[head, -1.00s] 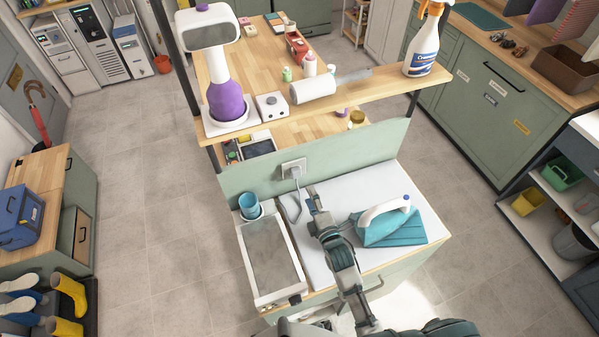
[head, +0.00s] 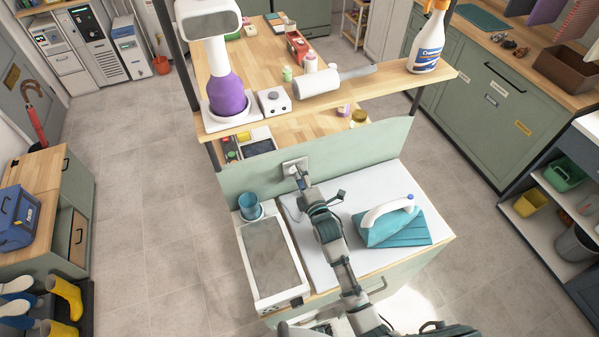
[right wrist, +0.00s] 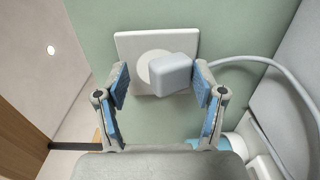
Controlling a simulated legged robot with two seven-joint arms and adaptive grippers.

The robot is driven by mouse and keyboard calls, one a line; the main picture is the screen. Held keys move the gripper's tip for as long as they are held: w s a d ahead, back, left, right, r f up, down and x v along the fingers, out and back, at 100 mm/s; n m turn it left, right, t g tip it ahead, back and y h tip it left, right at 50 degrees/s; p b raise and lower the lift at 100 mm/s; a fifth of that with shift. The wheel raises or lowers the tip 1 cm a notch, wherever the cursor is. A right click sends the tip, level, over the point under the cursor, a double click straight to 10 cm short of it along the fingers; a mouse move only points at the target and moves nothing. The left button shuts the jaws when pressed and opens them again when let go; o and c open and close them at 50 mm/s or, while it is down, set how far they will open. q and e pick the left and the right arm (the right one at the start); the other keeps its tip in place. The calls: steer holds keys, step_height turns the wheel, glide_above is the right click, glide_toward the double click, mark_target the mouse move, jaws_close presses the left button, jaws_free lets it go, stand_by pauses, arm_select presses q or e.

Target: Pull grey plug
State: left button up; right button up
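The grey plug (right wrist: 171,74) sits at the white wall socket (right wrist: 128,50) on the green panel, and a grey cable runs from it to the right in the right wrist view. My right gripper (right wrist: 160,84) is open, with a blue-padded finger on each side of the plug. A gap shows between the plug and the left finger; the right finger is close to it. In the head view my right gripper (head: 302,182) is just in front of the socket (head: 294,167) and hides the plug.
A teal iron (head: 388,222) stands on the white board to the right of my right arm. A blue cup (head: 250,207) and a grey-topped tray (head: 272,262) are to the left. A wooden shelf (head: 385,88) with bottles spans above the panel.

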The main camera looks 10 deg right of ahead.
steer(key=shift+a+r, duration=0.1)
steer(key=shift+a, duration=0.55)
steer(key=shift+d+f, duration=0.35)
steer(key=shift+d, duration=0.2)
steer(key=shift+f, duration=0.25)
steer(key=shift+a, duration=0.35)
arm_select(q)
steer(key=shift+w+a+f, duration=0.1)
steer(key=shift+a+f, duration=0.05)
steer(key=shift+a, duration=0.65)
arm_select(e)
steer(key=shift+d+f, duration=0.3)
steer(key=shift+f, duration=0.05)
